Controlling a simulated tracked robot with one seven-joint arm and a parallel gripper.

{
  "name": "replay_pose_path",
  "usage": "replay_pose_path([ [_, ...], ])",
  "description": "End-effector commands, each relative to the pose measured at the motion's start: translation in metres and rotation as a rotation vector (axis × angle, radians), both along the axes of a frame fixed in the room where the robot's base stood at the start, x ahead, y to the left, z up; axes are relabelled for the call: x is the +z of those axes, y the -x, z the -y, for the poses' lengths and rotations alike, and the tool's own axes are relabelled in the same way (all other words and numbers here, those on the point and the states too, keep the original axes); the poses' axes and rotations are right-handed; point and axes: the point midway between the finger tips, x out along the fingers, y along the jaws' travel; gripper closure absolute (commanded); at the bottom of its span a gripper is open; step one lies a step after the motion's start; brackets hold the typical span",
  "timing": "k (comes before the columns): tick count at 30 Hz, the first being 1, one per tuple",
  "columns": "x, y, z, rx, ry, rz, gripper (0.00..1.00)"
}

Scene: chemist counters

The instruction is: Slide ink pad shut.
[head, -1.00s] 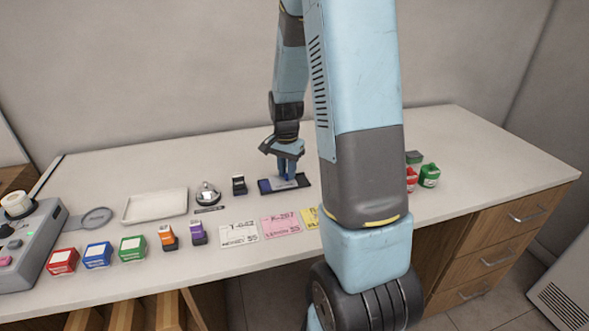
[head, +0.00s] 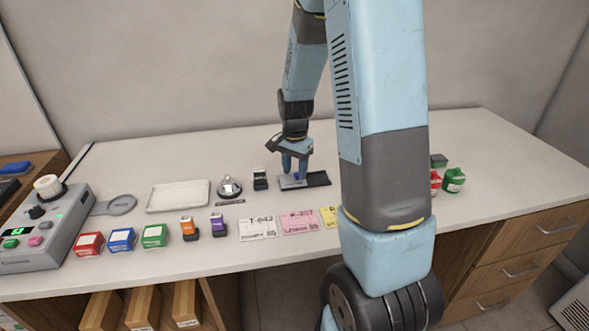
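The ink pad (head: 318,179) lies flat near the middle of the counter, a thin dark tray. A grey cover (head: 291,184) lies over its left part; the right part is black. No blue pad surface shows now. My gripper (head: 295,173) points down at the left part of the ink pad, its blue fingers at or just above the grey cover. Whether the fingers touch it, and whether they are apart, is too small to tell.
A small black stamp (head: 260,179) and a bell (head: 229,187) stand just left of the ink pad. Paper tickets (head: 299,222) lie in front. A white tray (head: 178,196) is further left. Green and red bottles (head: 453,180) stand right. The counter behind the pad is clear.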

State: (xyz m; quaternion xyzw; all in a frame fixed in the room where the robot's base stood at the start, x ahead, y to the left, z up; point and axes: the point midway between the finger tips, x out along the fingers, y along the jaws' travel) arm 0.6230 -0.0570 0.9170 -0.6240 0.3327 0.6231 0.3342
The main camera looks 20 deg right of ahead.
Motion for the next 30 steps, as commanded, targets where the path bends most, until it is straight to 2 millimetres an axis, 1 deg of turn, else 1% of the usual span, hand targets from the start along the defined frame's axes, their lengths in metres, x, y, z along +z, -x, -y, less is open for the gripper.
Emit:
replay_pose_path([
  [7, 0.003, 0.001, 0.001, -0.001, 0.001, -0.001, 0.53],
  [11, 0.016, 0.0, 0.001, -0.001, 0.001, 0.002, 0.53],
  [14, 0.033, 0.0, 0.001, -0.001, 0.001, 0.003, 0.53],
  [24, 0.099, -0.001, 0.001, 0.0, 0.001, 0.003, 0.53],
  [30, 0.126, -0.001, 0.001, -0.001, 0.0, 0.001, 0.53],
])
